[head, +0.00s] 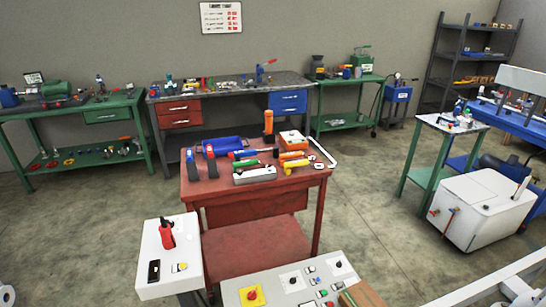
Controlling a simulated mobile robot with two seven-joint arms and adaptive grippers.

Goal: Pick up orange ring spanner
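A red work table (208,192) stands in the middle of the head view with several hand tools on top. Two small orange-yellow tools lie at its right side, one farther back (292,155) and one nearer (295,163). One may be the orange ring spanner, but they are too small to tell. An orange upright object (268,122) stands at the table's back edge. Neither of my grippers shows in this view; only pale parts, probably my arms, appear at the bottom corners.
Blue-and-black tools (211,160), a white-and-orange box (292,139) and a grey block (254,175) crowd the tabletop. A control panel (270,294) and a white box (168,265) stand in front. Open floor (365,215) lies to the right. Workbenches line the back wall.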

